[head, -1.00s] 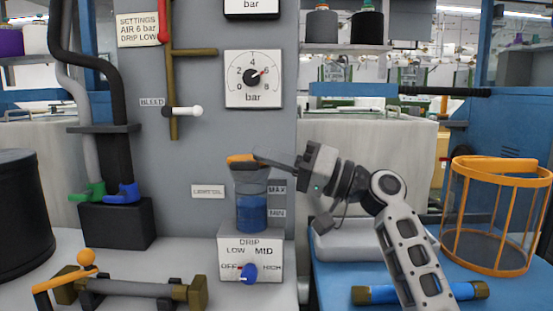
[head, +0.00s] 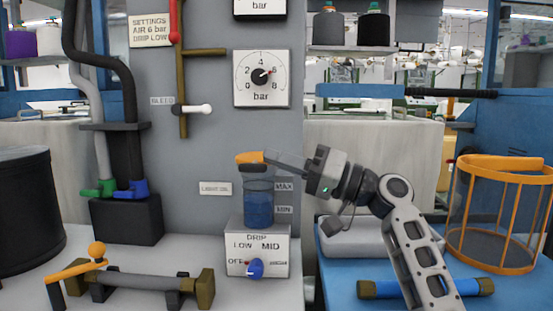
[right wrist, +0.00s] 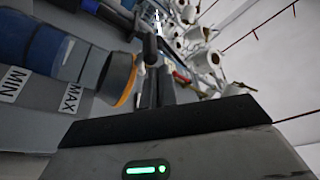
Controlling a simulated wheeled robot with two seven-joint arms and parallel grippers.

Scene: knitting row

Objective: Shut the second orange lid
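An orange lid (head: 250,157) shows at the top of the blue oil cup (head: 258,205) on the grey panel. It sits a little left of the cup's middle. My right gripper (head: 270,159) comes from the right, with its fingertips at the lid's right end. I cannot tell whether they touch it. The fingers look close together, with nothing visible between them. In the right wrist view the orange edge (right wrist: 128,85) of the cup's top is just left of the fingers (right wrist: 158,92). My left gripper is not in view.
A drip box with a blue knob (head: 255,268) stands below the cup. An orange-rimmed cage (head: 463,215) stands at the right on the blue table, behind a blue roller (head: 378,289). An orange lever with a ball (head: 97,250) is at front left.

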